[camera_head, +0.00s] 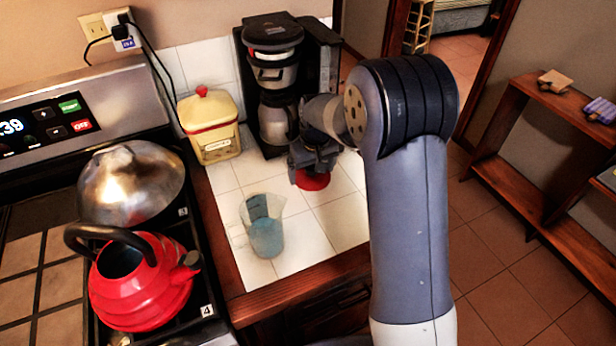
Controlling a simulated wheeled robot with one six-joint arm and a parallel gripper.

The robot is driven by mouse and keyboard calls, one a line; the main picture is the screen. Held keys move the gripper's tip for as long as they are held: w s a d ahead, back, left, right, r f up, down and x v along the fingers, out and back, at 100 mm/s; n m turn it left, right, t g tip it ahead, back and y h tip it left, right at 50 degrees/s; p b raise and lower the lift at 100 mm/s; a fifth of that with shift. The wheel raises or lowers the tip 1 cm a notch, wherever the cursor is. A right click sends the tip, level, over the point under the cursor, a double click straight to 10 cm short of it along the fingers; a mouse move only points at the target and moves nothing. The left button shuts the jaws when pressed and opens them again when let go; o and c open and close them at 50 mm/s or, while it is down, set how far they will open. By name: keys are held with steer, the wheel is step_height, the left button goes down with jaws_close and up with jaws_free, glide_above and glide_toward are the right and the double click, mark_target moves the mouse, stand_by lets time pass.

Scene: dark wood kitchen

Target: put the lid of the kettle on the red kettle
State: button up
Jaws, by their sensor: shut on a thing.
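The red kettle (138,292) sits on the front right of the stove, its black handle arched over an open, dark top opening and its spout toward the right. My gripper (312,172) is over the white tiled counter, to the right of the kettle and in front of the coffee maker. It is shut on a red lid (313,181), which shows just below the fingers. I cannot tell whether the lid is clear of the counter. The fingers' grip on the lid is partly hidden by the gripper body.
A clear measuring cup with blue contents (266,238) stands on the counter between kettle and gripper. A metal domed lid (130,185) sits behind the kettle. A yellow canister (210,128) and a coffee maker (275,85) stand at the counter's back. Tiles right of the cup are bare.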

mark_target(312, 182)
steer(key=shift+f+p, duration=0.3)
steer(key=shift+f, duration=1.95)
steer(key=shift+f, duration=0.25)
steer(key=o, duration=0.8)
steer(key=shift+r, duration=0.1)
steer(key=shift+c, duration=0.2)
steer(key=shift+r, duration=0.15)
